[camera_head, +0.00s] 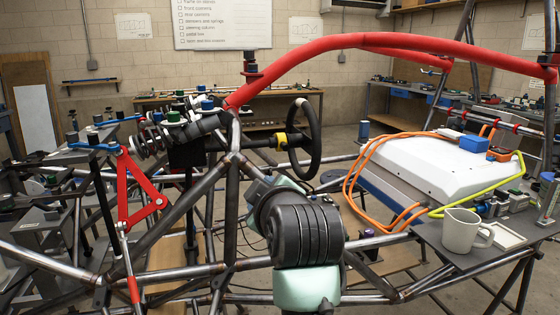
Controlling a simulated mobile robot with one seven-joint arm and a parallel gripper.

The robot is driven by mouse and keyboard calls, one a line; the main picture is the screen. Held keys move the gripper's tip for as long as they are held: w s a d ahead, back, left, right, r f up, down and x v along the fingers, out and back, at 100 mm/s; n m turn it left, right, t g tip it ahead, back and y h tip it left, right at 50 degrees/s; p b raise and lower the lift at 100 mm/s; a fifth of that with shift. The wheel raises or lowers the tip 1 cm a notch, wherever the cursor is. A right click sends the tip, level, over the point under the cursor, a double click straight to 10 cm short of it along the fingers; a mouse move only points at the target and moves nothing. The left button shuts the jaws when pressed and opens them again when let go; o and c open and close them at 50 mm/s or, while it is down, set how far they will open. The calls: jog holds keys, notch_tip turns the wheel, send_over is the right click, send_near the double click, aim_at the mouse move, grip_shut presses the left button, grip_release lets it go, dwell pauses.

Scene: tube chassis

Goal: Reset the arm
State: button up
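My arm shows at the bottom middle of the head camera view as dark ribbed links with pale green sections. It is bent and stands in front of the tube chassis (232,180). My gripper's fingers do not show in this view, so I cannot see whether they hold anything. I cannot tell from this one view whether any link touches the chassis tubes behind it.
A red padded tube (330,45) arches over the chassis. A steering wheel (304,138) sits behind my arm. Red suspension arms (128,190) are at left.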

jog(key=s+d+r+m+t+h, duration=0.3)
jog(key=s+r+m+t, duration=0.95)
jog(key=s+r, duration=1.2)
notch_tip(320, 180, up, 16)
jog(key=p, duration=1.5)
jog(key=shift+w+r+t, duration=0.2)
jog(key=shift+r+t, duration=0.05)
jog(key=shift+t, duration=0.2)
